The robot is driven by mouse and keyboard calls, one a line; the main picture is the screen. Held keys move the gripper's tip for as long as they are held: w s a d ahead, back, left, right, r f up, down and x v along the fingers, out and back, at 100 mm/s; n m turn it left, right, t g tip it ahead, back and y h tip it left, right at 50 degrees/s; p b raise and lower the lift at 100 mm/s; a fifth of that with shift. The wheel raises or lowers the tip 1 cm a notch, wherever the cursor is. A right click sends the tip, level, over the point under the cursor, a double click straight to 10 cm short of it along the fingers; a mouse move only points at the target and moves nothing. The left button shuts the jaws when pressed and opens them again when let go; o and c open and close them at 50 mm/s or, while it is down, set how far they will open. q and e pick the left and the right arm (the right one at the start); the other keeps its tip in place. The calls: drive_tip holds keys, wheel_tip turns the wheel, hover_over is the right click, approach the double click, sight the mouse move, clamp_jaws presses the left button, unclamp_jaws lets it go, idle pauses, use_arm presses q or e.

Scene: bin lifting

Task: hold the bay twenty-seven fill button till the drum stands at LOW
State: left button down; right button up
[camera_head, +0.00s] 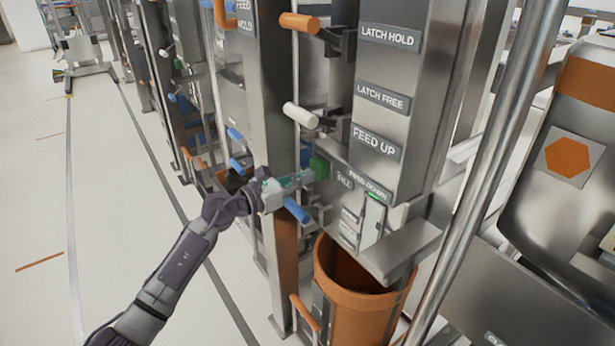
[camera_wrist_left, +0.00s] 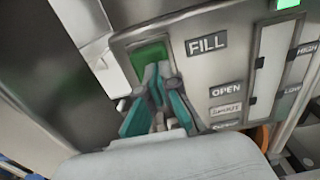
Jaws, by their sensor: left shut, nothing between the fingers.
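The green fill button (camera_head: 320,167) is on a steel panel, beside the FILL label. It also shows in the left wrist view (camera_wrist_left: 150,53), partly covered by my fingers. My left gripper (camera_head: 306,178) is shut and empty, its fingertips (camera_wrist_left: 158,72) at the button's face; whether the button is pushed in I cannot tell. Right of the FILL label (camera_wrist_left: 207,44) is a tall pale gauge window (camera_wrist_left: 267,68) marked HIGH above and LOW below. I cannot make out a level in it. An orange-brown drum (camera_head: 345,292) stands below the panel. My right gripper is out of view.
A small green lamp (camera_wrist_left: 288,3) is lit above the gauge. OPEN and another label sit below FILL. A white handle (camera_head: 300,115), an orange handle (camera_head: 300,23) and a blue handle (camera_head: 297,210) stick out nearby. A steel pole (camera_head: 490,150) stands right. Floor at left is clear.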

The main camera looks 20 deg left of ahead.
use_arm(q)
drive_tip(key=shift+w+d, duration=0.35)
drive_tip(key=shift+w, duration=0.1)
